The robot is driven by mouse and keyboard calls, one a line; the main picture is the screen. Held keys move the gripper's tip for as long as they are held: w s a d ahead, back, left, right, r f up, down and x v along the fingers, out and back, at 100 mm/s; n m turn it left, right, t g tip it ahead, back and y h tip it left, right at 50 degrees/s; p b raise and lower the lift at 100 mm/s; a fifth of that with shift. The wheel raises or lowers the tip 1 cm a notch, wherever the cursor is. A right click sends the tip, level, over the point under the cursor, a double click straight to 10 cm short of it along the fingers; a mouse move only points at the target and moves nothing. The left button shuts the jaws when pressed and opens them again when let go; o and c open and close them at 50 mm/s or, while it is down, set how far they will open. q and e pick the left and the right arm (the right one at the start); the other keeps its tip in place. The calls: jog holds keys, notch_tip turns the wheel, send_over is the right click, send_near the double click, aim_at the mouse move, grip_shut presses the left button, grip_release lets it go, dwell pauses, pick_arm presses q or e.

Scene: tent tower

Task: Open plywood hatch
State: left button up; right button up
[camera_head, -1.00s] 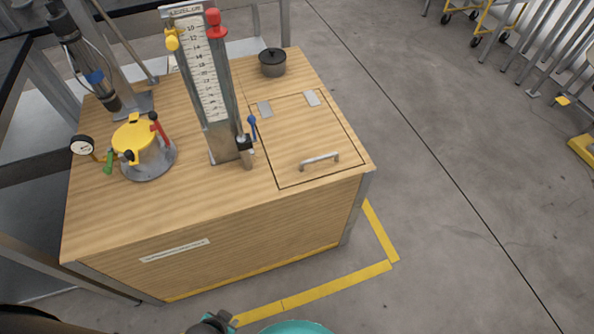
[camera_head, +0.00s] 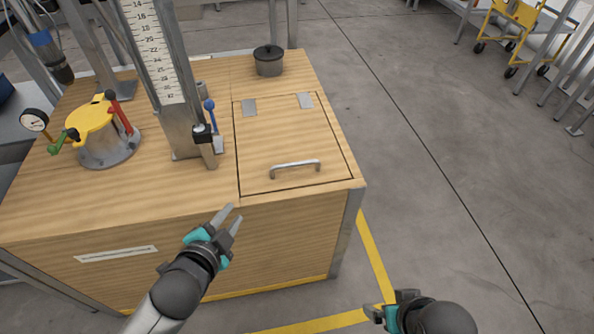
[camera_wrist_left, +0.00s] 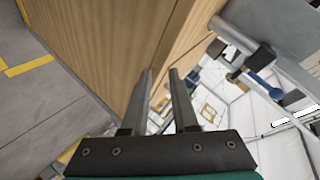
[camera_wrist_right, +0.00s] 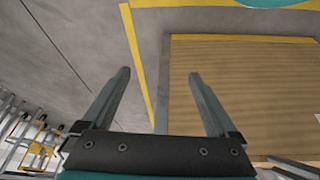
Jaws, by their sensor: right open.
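The plywood hatch (camera_head: 285,135) lies closed and flush in the top of the wooden cabinet (camera_head: 215,90), at its right side. Its silver bar handle (camera_head: 296,168) is near the front edge, and two grey hinge plates (camera_head: 249,107) are at the back. My left gripper (camera_head: 230,214) is at the cabinet's front edge, left of and below the handle, apart from it. Its fingers are open a narrow gap with nothing between them in the left wrist view (camera_wrist_left: 160,72). My right gripper (camera_head: 388,306) is low, in front of the cabinet's right corner, wide open and empty in the right wrist view (camera_wrist_right: 160,74).
Left of the hatch stand a tall scale column (camera_head: 165,70), a lever with a blue knob (camera_head: 209,106) and a yellow-topped device (camera_head: 95,125) with a gauge. A dark lidded pot (camera_head: 268,60) sits behind the hatch.

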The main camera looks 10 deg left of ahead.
pick_arm(q)
jog(key=w+d+r+m+t+h, duration=0.25)
jog(key=d+m+h, duration=0.2)
jog(key=m, duration=0.45)
jog(key=m+h+b, duration=0.1)
jog(key=h+b, duration=0.2)
send_near(294, 166)
jog(key=shift+w+d+r+y, duration=0.1)
jog(key=shift+w+d+y, duration=0.15)
jog(key=shift+w+d, duration=0.15)
jog(key=b+x, duration=0.1)
jog(key=x, duration=0.3)
jog(key=shift+w+d, duration=0.1)
jog(key=shift+w, duration=0.1)
jog(key=shift+b+x, duration=0.65)
jog(key=shift+x, duration=1.05)
jog(key=shift+b+x, duration=0.35)
jog(key=shift+x, duration=0.6)
pick_arm(e)
jog(key=w+a+r+t+y, duration=0.3)
jog(key=w+a+r+t, duration=0.1)
jog(key=w+a+t, duration=0.1)
jog(key=shift+w+a+n+t+y, duration=0.3)
jog(key=shift+a+t, duration=0.6)
jog(key=shift+a, duration=0.35)
pick_arm(q)
jog(key=shift+c, duration=0.4)
grip_shut()
pick_arm(e)
jog(key=shift+s+f, duration=0.1)
